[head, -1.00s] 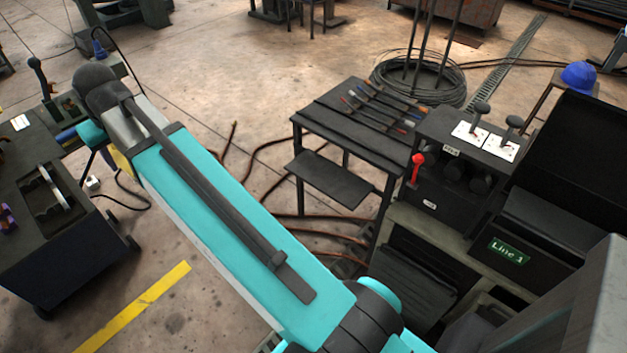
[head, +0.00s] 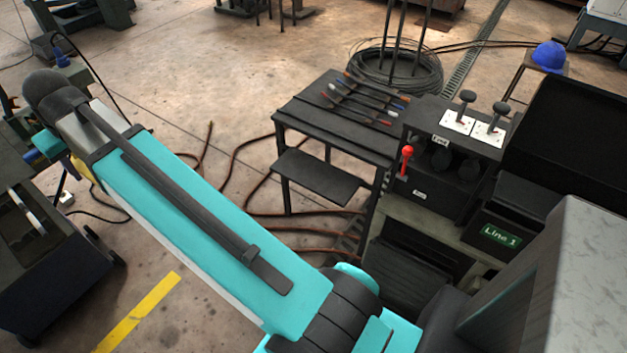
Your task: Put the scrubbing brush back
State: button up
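I cannot make out a scrubbing brush for certain in the head view. A pale, curved object (head: 28,207) lies in a dark tray on the dark cart (head: 62,268) at the left edge; it is too cut off to name. My teal arm runs from the bottom middle up to the dark elbow at the upper left. My gripper does not show, and what it may hold cannot be seen.
A dark table (head: 300,110) bears several thin tools with coloured ends. Right of it stand a lever console (head: 430,190) with a red-knobbed lever and a "Line 1" box (head: 500,235). Behind are a wire coil (head: 395,75) and a blue helmet (head: 549,57). Brown cables lie on the floor.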

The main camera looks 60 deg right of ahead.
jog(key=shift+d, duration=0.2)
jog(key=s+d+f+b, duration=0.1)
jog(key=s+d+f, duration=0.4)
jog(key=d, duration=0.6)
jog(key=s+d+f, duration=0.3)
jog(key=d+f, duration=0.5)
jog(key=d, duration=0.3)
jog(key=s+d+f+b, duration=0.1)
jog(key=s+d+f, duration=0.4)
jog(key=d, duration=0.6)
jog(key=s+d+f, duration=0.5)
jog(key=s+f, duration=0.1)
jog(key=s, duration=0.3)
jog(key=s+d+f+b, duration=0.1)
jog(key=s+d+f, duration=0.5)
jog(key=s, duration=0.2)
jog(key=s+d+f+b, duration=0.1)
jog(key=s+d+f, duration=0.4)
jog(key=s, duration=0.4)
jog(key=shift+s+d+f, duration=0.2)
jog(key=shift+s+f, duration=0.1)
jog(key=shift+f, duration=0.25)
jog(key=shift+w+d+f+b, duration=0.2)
jog(key=shift+b, duration=0.9)
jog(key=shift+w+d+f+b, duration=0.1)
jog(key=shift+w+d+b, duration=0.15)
jog(key=shift+b, duration=0.85)
